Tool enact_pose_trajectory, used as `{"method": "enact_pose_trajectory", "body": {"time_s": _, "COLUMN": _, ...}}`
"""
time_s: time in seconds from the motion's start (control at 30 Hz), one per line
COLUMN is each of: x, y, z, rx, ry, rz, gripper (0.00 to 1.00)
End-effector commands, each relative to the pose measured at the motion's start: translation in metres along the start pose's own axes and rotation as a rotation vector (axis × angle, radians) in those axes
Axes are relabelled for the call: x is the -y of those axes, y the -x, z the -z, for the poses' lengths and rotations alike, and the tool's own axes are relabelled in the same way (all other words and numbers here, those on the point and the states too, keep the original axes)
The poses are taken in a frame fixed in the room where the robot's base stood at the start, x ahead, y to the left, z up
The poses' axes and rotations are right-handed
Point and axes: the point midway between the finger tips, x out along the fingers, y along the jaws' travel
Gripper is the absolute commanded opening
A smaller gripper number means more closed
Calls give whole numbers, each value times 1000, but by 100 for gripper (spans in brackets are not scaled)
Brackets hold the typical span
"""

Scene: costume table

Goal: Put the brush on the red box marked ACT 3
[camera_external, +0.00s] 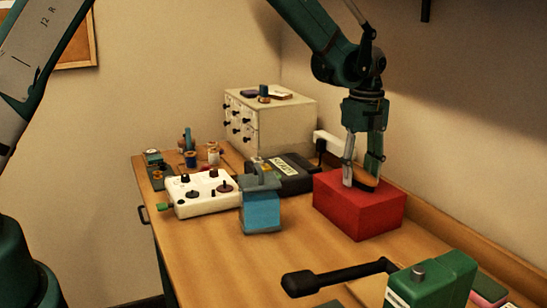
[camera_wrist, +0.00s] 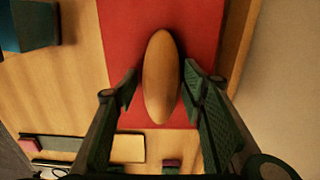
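The brush (camera_wrist: 161,52) is a smooth oval of light wood, seen from above in the wrist view. It lies over the top of the red box (camera_wrist: 120,30) and appears to rest on it. In the external view the brush (camera_external: 366,183) shows brown on top of the red box (camera_external: 358,211). My gripper (camera_wrist: 160,85) is open, with one finger on each side of the brush and a narrow gap at both sides. In the external view my gripper (camera_external: 360,177) points down at the box top. No ACT 3 marking is visible.
A blue box (camera_external: 262,210), a white control panel (camera_external: 205,194) and a dark case (camera_external: 288,176) stand left of the red box. A drawer cabinet (camera_external: 275,120) is behind. A green device (camera_external: 430,282) with a black handle is in front. Bare table lies between.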

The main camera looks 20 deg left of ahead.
Motion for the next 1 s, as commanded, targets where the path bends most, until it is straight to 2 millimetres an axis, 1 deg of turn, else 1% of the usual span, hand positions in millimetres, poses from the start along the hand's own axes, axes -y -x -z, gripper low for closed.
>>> {"method": "enact_pose_trajectory", "body": {"time_s": 0.37, "x": 0, "y": 1, "z": 0, "rx": 0, "ry": 0, "rz": 0, "gripper": 43}}
{"method": "enact_pose_trajectory", "body": {"time_s": 0.57, "x": 0, "y": 7, "z": 0, "rx": 0, "ry": 0, "rz": 0, "gripper": 43}}
{"method": "enact_pose_trajectory", "body": {"time_s": 0.77, "x": 0, "y": 28, "z": 0, "rx": 0, "ry": 0, "rz": 0, "gripper": 43}}
{"method": "enact_pose_trajectory", "body": {"time_s": 1.0, "x": 0, "y": 67, "z": 0, "rx": 0, "ry": 0, "rz": 0, "gripper": 43}}
